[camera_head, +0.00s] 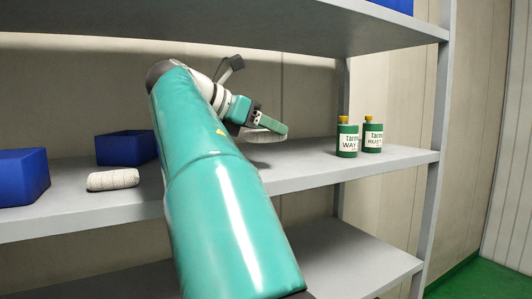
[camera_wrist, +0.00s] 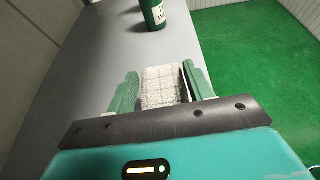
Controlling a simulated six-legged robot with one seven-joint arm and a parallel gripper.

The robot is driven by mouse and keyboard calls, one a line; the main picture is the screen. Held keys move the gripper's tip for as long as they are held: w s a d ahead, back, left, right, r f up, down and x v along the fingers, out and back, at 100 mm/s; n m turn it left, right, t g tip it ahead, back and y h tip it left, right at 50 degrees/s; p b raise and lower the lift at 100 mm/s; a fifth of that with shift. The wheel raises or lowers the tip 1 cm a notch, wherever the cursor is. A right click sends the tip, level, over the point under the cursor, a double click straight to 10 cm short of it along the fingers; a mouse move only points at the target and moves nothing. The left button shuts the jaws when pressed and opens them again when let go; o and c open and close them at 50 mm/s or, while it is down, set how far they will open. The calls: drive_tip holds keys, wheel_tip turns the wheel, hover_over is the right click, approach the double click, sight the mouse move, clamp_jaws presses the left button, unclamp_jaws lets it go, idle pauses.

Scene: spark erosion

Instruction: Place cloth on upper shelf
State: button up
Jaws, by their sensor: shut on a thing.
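My gripper (camera_head: 268,130) is over the middle shelf board (camera_head: 310,172), to the left of two green bottles. In the wrist view, its green fingers (camera_wrist: 162,74) are shut on a pale checked cloth (camera_wrist: 160,88), which lies between them. In the head view, the cloth (camera_head: 262,136) is mostly hidden behind a finger. A shadow on the board lies below it, and the cloth seems held just above the surface. Another whitish checked cloth roll (camera_head: 113,179) lies on the same board at the left, near its front edge.
Two green bottles with yellow caps, the left one (camera_head: 347,138) and the right one (camera_head: 373,135), stand near the board's right end. Blue bins (camera_head: 127,147) (camera_head: 22,177) stand at the left. An upper board (camera_head: 220,30) hangs above my arm, and a lower board (camera_head: 345,262) is beneath.

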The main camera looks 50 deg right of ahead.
sight(267, 167)
drive_tip(key=d+f, duration=0.1)
drive_tip(key=w+d+f, duration=0.1)
drive_tip(key=f, duration=0.1)
drive_tip(key=shift+w+d+f, duration=0.15)
drive_tip(key=shift+w, duration=0.05)
drive_tip(key=shift+f, duration=1.35)
drive_tip(key=o, duration=1)
drive_tip(key=shift+c, duration=0.2)
drive_tip(key=v, duration=1.2)
drive_tip(key=shift+r, duration=0.1)
